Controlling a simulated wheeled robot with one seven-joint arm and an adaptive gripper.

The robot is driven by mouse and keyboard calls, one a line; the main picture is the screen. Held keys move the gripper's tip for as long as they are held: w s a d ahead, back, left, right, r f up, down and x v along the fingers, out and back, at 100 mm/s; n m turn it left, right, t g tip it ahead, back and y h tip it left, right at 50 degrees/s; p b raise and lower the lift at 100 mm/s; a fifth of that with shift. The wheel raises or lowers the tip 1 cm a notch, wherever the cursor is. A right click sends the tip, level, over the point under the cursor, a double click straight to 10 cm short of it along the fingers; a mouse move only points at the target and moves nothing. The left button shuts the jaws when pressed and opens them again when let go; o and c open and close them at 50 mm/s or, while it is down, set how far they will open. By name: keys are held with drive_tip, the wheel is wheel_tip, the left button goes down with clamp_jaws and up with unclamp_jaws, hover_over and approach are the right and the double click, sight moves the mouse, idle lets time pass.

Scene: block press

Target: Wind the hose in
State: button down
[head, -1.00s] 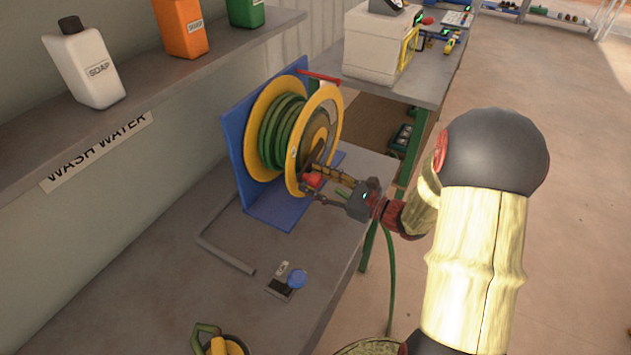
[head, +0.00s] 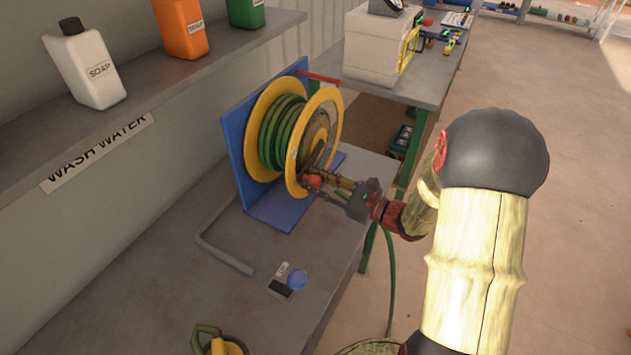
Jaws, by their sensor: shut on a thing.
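The hose reel has yellow flanges (head: 257,178) and stands on a blue bracket (head: 236,150) on the grey bench. Green hose (head: 285,130) is wound in several turns between the flanges. A length of green hose (head: 391,285) hangs down past the bench edge towards the floor. My gripper (head: 317,184) is at the lower front of the near flange, with its fingers shut on the red crank knob (head: 312,180). The fingers partly hide the knob and crank.
A bent grey pipe (head: 222,252) lies on the bench (head: 190,290). A small box with a blue button (head: 297,279) is at the front, and a yellow and green item (head: 220,343) at the bottom edge. Soap bottles (head: 87,65) stand on the shelf. A second table (head: 430,85) is behind.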

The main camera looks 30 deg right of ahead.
sight(309, 127)
drive_tip(key=shift+r, duration=0.1)
idle(0.3)
